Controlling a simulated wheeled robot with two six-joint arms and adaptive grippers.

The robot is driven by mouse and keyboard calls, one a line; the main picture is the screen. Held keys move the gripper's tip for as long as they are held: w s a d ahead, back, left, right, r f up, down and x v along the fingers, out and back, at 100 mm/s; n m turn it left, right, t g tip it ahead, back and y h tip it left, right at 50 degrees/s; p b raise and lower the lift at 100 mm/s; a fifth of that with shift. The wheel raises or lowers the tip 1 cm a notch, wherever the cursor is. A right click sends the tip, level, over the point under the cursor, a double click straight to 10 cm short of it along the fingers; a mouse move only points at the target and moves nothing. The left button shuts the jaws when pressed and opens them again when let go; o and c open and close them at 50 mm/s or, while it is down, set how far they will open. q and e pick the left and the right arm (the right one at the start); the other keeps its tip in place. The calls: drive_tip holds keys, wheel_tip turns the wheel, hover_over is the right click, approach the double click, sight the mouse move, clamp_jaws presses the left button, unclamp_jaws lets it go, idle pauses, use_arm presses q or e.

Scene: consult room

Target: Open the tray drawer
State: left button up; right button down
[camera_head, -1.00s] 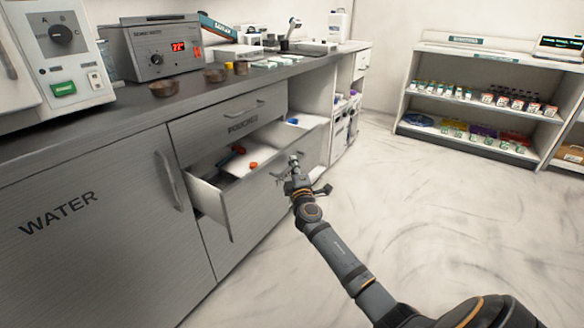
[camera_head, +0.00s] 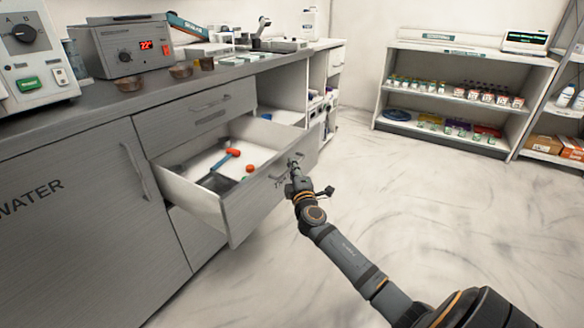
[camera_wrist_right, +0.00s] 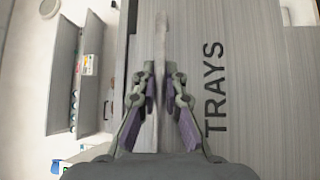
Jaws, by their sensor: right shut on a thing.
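The tray drawer (camera_head: 262,192) stands pulled out from the grey counter cabinet, below a shut drawer. Its front bears the word TRAYS, which reads large in the right wrist view (camera_wrist_right: 214,88). Inside lie a hammer-like tool with an orange head and blue handle (camera_head: 226,160), a small red-orange item (camera_head: 249,168) and a dark compartment (camera_head: 218,183). My right gripper (camera_head: 294,170) is at the drawer front, shut on the drawer handle (camera_wrist_right: 161,60), a pale bar between its fingers in the wrist view. My left gripper is not in view.
The shut pouches drawer (camera_head: 197,112) is above. The WATER cabinet door (camera_head: 75,215) is at the left. The counter top (camera_head: 110,106) carries a grey heater box (camera_head: 125,45) and small bowls. Open floor (camera_head: 400,200) lies right of the drawer, with shelves (camera_head: 455,95) beyond.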

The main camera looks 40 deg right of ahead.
drive_tip(key=c, duration=1.7)
unclamp_jaws()
drive_tip(key=v, duration=1.2)
